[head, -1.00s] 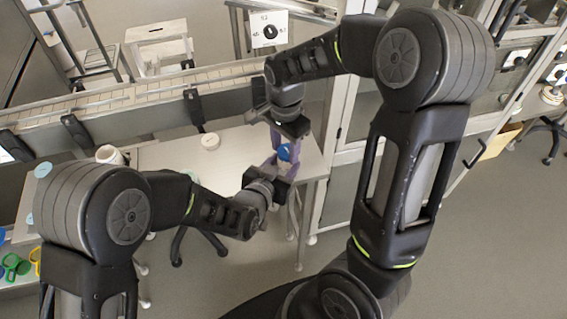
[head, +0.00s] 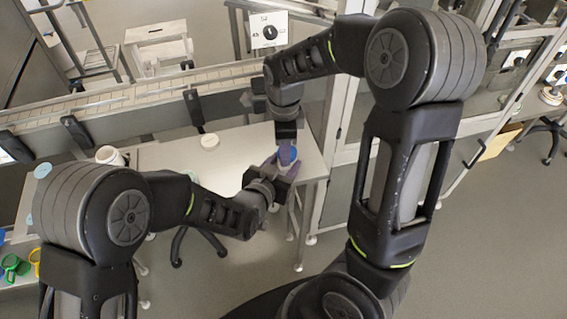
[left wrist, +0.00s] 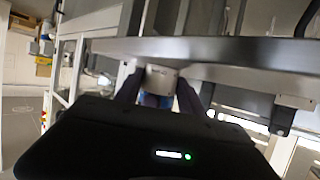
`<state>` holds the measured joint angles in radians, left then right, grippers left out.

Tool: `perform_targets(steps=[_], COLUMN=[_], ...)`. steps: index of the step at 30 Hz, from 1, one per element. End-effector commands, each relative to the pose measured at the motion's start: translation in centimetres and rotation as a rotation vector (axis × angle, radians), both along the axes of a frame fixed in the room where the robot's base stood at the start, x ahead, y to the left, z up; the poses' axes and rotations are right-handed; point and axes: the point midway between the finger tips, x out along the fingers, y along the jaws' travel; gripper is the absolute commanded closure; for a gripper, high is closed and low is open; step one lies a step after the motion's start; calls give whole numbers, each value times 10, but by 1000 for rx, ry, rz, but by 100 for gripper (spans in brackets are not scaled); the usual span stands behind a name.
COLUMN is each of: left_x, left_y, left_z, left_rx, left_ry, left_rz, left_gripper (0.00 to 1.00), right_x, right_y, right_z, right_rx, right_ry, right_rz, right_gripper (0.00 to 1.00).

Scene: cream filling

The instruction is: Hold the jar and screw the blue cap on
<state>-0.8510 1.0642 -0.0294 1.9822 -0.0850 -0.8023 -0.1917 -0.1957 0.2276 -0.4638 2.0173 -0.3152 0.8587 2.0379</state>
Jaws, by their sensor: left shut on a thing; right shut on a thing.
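The jar shows in the left wrist view as a white labelled body (left wrist: 160,78) between the purple fingers of my left gripper (left wrist: 158,96). Blue shows just below the white part there. In the head view, my left gripper (head: 277,168) is shut on the jar above the table's right end. The blue cap (head: 287,154) sits at the jar's top, with my right gripper (head: 287,143) coming down from above and shut on it. The right fingers are mostly hidden, so I cannot tell how well the cap is seated.
The table (head: 230,165) is mostly bare around the hands. A round white item (head: 209,141) lies on it, and a white cup-like container (head: 109,155) stands at left. A conveyor (head: 150,95) runs behind. Green and yellow rings (head: 14,266) lie at far left.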

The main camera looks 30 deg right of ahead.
Motion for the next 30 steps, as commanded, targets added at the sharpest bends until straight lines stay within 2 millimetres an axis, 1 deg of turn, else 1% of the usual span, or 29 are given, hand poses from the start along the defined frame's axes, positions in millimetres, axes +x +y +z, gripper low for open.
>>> perform_targets(steps=[2,3,12,20,23,26,30], left_x=[-4,-4,-2,-1,-1,-1,0], left_y=[-4,-4,-1,1,2,2,3], left_z=[3,3,0,-2,-3,-4,-5], left_rx=[-7,-6,0,5,6,8,10], left_ry=[-2,-1,1,4,5,7,7], left_rz=[-9,-9,-3,0,0,2,3], left_gripper=[100,100,100,100,100,100,100], right_x=[4,4,3,2,3,3,4], right_y=[0,0,-1,-1,-1,-1,-1], right_z=[1,1,1,1,4,13,36], right_rx=[0,1,-1,-1,-1,-1,-1], right_ry=[-9,-10,-6,-4,-5,-7,-10], right_rz=[-121,-162,-152,-151,-150,-149,-149], right_gripper=[100,54,30,30,30,30,30])
